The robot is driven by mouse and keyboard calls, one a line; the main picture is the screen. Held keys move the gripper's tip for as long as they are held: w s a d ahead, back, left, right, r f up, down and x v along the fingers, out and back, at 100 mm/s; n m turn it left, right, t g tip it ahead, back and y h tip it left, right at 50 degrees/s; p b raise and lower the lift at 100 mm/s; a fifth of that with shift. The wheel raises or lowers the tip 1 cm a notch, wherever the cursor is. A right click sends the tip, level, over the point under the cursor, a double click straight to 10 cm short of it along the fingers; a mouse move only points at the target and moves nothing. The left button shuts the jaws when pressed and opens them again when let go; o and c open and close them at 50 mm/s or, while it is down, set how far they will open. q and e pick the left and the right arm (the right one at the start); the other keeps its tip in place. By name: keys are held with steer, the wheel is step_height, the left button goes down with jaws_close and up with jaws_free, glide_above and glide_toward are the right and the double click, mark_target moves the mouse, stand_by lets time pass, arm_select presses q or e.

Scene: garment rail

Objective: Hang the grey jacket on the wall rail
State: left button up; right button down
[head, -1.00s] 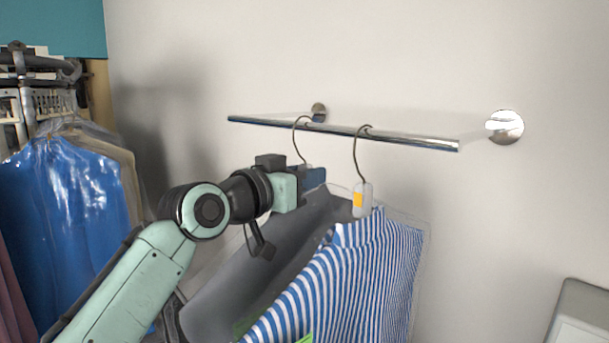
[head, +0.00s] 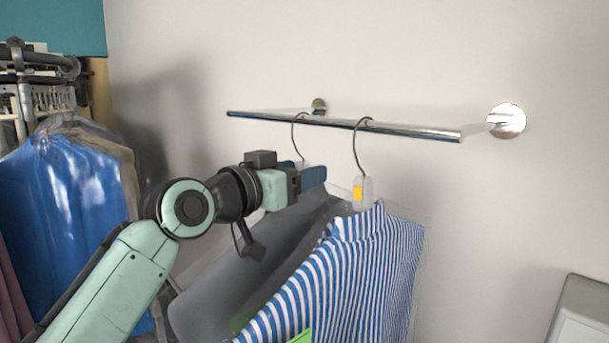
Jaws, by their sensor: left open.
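The grey jacket (head: 215,285) hangs below the wall rail (head: 400,129); its hanger hook (head: 294,135) reaches up to the rail and appears to be over it. My left gripper (head: 318,176) is open at the top of the jacket's hanger, just below the hook. The gripper hides part of the hanger's neck, and I cannot tell whether it touches it. A blue and white striped shirt (head: 350,275) hangs from the same rail to the right, partly in front of the jacket. My right gripper is out of view.
A rack at the left holds a blue plastic-covered garment (head: 65,215) and others. The rail's round wall mount (head: 508,121) is at the right. A grey box-like thing (head: 582,320) stands at the lower right. The rail right of the shirt's hook is bare.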

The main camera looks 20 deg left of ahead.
arm_select(q)
steer(key=b+v, duration=0.3)
steer(key=v, duration=0.8)
steer(key=shift+d, duration=0.1)
steer(key=shift+s+r, duration=0.1)
steer(key=shift+s, duration=0.4)
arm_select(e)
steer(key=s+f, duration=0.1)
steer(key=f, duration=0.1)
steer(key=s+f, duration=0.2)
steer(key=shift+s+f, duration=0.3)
arm_select(q)
steer(key=shift+o, duration=0.5)
steer(key=a+b+v, duration=0.1)
steer(key=a+v, duration=0.1)
steer(key=v, duration=1)
steer(key=shift+a+b, duration=0.25)
steer(key=shift+b, duration=0.1)
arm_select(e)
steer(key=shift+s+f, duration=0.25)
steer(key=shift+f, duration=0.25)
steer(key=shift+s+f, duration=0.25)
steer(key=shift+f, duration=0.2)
arm_select(q)
steer(key=shift+s, duration=0.1)
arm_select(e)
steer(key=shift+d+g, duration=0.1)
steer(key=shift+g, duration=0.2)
